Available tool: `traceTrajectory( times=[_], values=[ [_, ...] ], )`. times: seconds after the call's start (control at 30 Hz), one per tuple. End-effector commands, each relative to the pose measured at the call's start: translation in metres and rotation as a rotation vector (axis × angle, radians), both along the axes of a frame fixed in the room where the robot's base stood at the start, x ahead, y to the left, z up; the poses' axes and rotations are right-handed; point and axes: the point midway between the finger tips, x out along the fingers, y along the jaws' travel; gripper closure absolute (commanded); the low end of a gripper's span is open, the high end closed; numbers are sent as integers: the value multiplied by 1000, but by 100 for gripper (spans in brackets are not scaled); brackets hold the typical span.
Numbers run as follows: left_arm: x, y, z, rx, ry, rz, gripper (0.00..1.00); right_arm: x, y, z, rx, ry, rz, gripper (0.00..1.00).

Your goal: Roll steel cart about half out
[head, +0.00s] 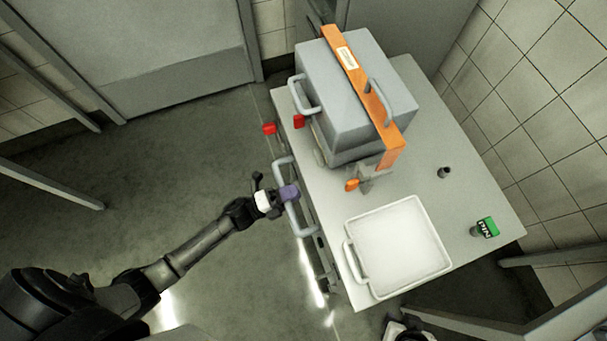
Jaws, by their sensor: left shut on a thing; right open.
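The grey handle (301,222) of the steel cart stands out from the left long side of a pale grey worktop. The cart's body is mostly hidden below the worktop's edge, and I cannot see how far out it stands. My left gripper (288,193), with a purple patch by its fingers, is shut on the handle near its middle. My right gripper (404,332) shows only partly at the bottom edge, below the worktop's near corner. It is open and apart from the handle.
On the worktop (455,215) stand a grey lidded box (340,85) with an orange strap (360,75), a white tray (400,245), a green-topped item (487,227) and a small dark knob (444,172). Red parts (269,128) jut out left. Floor (190,175) left is clear.

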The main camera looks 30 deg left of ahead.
Motion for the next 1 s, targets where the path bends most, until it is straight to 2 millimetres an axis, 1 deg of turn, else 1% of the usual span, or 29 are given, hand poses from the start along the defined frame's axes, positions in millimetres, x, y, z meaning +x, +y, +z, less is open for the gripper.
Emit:
traceTrajectory(
  times=[0.1,0.23,0.7,0.73,0.9,1.0],
  values=[
    [-8,7,2,-2,-3,-3,100,0,0,3,1,1,-1,57],
    [-14,12,1,-2,-3,-4,100,0,0,4,1,1,-1,57],
    [-16,15,1,-1,-3,-4,100,0,-3,4,-12,1,8,57],
    [-16,15,1,-1,-3,-4,75,0,-3,4,-12,1,8,57],
    [-16,15,0,0,-3,-3,59,0,-3,4,-12,0,7,57],
    [-16,15,0,0,-1,-3,52,0,-3,4,-11,0,6,57]
  ],
)
